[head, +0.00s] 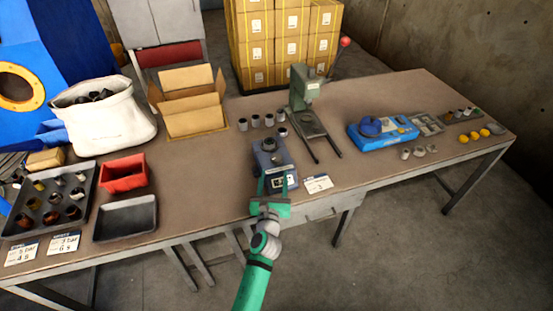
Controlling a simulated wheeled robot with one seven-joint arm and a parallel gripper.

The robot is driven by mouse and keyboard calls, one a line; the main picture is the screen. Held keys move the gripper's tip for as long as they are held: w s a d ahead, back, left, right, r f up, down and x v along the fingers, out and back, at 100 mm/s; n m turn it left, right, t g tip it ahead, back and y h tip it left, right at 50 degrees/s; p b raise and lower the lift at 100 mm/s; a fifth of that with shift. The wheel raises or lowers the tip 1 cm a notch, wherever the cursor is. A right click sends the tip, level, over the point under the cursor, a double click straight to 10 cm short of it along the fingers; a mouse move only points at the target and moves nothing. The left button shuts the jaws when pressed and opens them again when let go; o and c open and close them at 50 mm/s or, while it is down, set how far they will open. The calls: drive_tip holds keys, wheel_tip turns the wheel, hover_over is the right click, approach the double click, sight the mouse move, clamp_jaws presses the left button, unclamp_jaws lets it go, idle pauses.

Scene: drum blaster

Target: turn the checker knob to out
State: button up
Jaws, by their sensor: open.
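A blue-grey device with a dark round top part, which looks like the checker (287,160), stands near the front edge of the table in the middle of the head view. A small black-and-white panel shows low on its front. I cannot make out the knob or its setting; it may be hidden by my gripper or too small to tell. My green gripper (276,174) is at the front of the checker, its two fingers apart on either side of the panel. Nothing shows between the fingers. I cannot tell whether they touch the checker.
A green press (306,92) stands behind and right of the checker, with several small cups (255,121) beside it. A white card (318,184) lies to the right. A black tray (126,217) and red bin (124,173) are left. Bare tabletop lies between.

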sight(276, 163)
drive_tip(key=shift+w+d, duration=0.2)
drive_tip(key=shift+w, duration=2.2)
drive_tip(key=shift+w+d, duration=0.2)
drive_tip(key=shift+w, duration=2.25)
drive_tip(key=shift+d, duration=0.2)
drive_tip(key=shift+a, duration=0.3)
drive_tip(key=c, duration=1)
